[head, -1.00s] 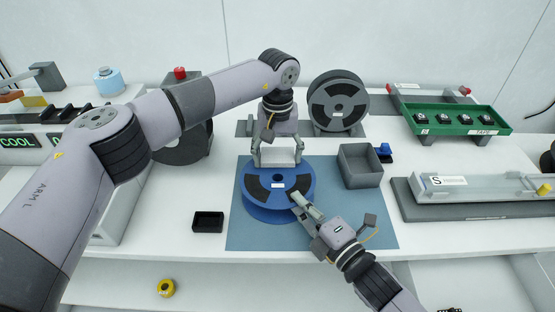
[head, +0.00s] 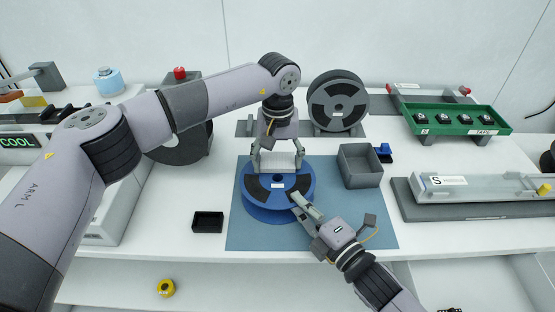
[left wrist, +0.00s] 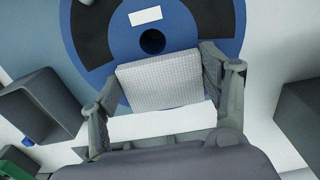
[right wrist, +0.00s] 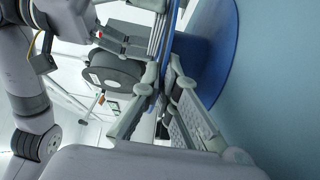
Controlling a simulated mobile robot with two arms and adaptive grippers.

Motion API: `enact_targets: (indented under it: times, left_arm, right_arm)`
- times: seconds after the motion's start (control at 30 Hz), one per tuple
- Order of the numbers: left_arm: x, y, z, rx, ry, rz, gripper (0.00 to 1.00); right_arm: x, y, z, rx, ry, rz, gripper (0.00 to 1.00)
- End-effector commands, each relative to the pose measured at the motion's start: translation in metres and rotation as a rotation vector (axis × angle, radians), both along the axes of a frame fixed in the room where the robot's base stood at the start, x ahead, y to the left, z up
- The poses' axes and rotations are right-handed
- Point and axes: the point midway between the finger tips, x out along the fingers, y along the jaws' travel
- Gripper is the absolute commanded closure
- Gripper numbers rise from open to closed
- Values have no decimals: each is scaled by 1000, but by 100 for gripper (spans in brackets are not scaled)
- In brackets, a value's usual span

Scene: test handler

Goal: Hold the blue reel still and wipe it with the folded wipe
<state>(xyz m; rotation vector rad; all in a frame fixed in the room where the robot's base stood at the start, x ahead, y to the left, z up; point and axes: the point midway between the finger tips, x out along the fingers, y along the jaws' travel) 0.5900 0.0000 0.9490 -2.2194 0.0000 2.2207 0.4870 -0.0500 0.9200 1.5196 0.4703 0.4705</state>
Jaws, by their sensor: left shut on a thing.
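The blue reel (head: 250,205) lies flat on a blue-grey mat (head: 350,225), with dark segments and a white label on top. It also shows in the left wrist view (left wrist: 205,45). My left gripper (head: 278,163) is over the reel's far side, shut on the folded wipe (left wrist: 160,82). The wipe is a pale textured pad, close to the reel's hub hole; whether it touches the reel I cannot tell. My right gripper (head: 297,200) is at the reel's near right edge. Its fingers (right wrist: 164,80) straddle the rim and are shut on it.
A grey open bin (head: 360,168) stands right of the reel, with a small blue item beside it. A small black tray (head: 208,222) is to the left. A grey reel (head: 338,103) stands upright behind. A green tray (head: 455,117) is at the back right.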

Motion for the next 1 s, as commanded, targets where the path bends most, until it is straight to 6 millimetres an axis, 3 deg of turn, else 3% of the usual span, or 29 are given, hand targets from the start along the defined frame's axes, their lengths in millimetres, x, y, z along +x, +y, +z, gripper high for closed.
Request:
enact_targets:
  times: [1.0]
  left_arm:
    - [28, 1, 0, 0, -2, 1, 43]
  right_arm:
    - [0, 0, 0, 0, 0, 0, 100]
